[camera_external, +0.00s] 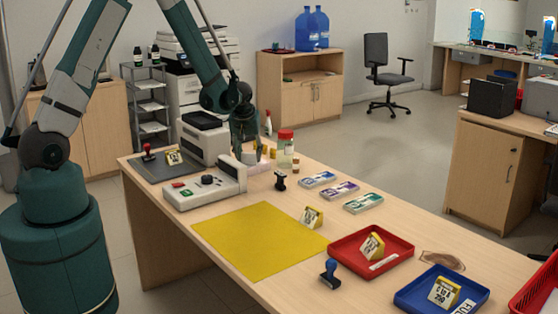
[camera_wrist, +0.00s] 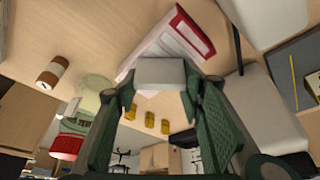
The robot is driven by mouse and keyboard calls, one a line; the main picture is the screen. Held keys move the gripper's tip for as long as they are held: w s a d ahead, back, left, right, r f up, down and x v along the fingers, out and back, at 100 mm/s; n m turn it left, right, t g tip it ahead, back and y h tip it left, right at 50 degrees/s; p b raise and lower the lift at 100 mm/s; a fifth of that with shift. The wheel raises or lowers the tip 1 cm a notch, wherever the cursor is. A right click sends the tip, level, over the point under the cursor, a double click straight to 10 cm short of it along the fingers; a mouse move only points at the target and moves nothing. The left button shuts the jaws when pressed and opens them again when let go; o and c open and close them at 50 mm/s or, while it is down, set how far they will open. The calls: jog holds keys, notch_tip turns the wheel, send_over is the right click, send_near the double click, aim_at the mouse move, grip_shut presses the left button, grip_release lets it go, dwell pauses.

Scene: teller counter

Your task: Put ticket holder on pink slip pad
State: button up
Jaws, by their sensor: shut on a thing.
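My gripper (camera_wrist: 160,92) is shut on a pale grey-white block (camera_wrist: 160,72), which I take to be the ticket holder. In the wrist view a red-edged pad with pale pinkish-white paper (camera_wrist: 195,38), apparently the pink slip pad, lies just beyond the block, which covers part of it. I cannot tell whether block and pad touch.
A red-lidded jar (camera_external: 286,146) and a dark stamp (camera_external: 280,180) stand right of my gripper. The white machine (camera_external: 207,185) is in front. Several yellow cylinders (camera_wrist: 150,119) stand nearby. A yellow mat (camera_external: 255,240), red tray (camera_external: 345,246) and blue tray (camera_external: 410,296) lie farther along.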

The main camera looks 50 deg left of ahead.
jog(key=shift+f, duration=0.2)
jog(key=o, duration=0.9)
jog(key=shift+r, duration=0.2)
jog(key=shift+p+v, duration=0.7)
jog(key=shift+v, duration=5.3)
